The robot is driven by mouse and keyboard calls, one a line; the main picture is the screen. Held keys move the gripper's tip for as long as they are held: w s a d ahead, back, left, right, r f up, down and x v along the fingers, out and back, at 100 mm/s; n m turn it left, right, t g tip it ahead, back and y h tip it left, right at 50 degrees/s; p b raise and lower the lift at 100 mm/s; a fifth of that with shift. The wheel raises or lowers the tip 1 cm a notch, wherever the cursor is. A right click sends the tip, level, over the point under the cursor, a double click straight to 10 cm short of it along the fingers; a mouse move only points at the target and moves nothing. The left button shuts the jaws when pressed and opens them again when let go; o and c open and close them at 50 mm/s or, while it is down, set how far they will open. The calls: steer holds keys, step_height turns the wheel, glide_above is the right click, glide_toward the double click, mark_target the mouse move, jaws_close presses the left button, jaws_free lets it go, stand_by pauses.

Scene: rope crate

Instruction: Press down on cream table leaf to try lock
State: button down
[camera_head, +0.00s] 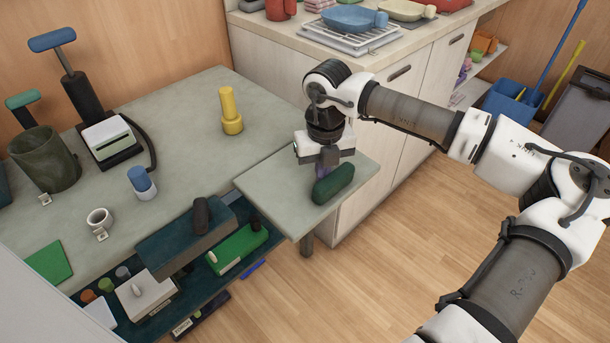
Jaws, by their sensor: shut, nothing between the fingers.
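The table leaf (272,197) is a pale grey-cream board at the right end of the worktable. It looks about level with the table top, and a short dark support (307,246) shows under its front corner. My gripper (322,174) points straight down over the leaf's right half, shut and empty. No lock is visible from here.
A cabinet (385,125) stands close behind the leaf. Below the table's front edge is a cluttered shelf. Floor at front right is clear.

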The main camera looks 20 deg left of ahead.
step_height(320, 180, up, 10)
steer(key=p, duration=0.5)
steer(key=shift+f, duration=0.1)
stand_by(0.5)
